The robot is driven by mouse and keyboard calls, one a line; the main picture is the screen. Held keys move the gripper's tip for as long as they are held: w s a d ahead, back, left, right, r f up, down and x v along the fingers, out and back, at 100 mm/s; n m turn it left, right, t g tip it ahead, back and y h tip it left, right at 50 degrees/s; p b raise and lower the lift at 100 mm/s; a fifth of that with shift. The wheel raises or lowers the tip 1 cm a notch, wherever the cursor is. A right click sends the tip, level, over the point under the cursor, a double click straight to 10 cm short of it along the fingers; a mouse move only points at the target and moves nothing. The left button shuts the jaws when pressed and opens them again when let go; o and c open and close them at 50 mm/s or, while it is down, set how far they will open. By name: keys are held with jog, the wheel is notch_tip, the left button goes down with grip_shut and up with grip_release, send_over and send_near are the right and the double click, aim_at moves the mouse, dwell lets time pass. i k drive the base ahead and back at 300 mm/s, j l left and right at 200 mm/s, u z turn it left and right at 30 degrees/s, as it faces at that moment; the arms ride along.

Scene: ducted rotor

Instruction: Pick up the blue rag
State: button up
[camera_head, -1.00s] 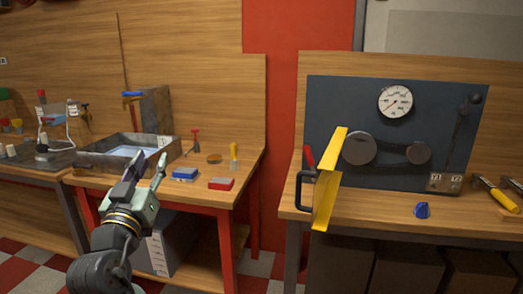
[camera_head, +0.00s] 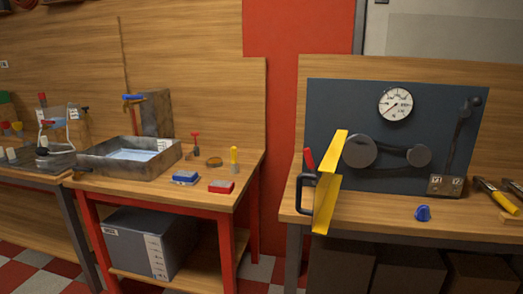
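A small deep-blue lump (camera_head: 423,213) lies on the right bench (camera_head: 380,222), near its front edge. It may be the blue rag, but it is too small to tell whether it is cloth. My gripper is not in view, so its state and what it holds cannot be seen.
A yellow bracket (camera_head: 327,185) and a black-handled clamp stand left of the lump. A dark gauge panel (camera_head: 330,105) stands behind it. Pliers (camera_head: 497,195) lie to its right. The left table holds a metal tray (camera_head: 105,165), a blue block (camera_head: 185,177) and a red block (camera_head: 221,186).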

aim_at(423, 214)
jog(key=i+j+z, duration=0.1)
jog(key=z, duration=0.4)
jog(key=j+z, duration=0.3)
jog(key=z, duration=0.15)
jog(key=i+j+z, duration=0.2)
jog(key=j, duration=0.4)
jog(key=j+z, duration=0.25)
jog(key=j, duration=1.1)
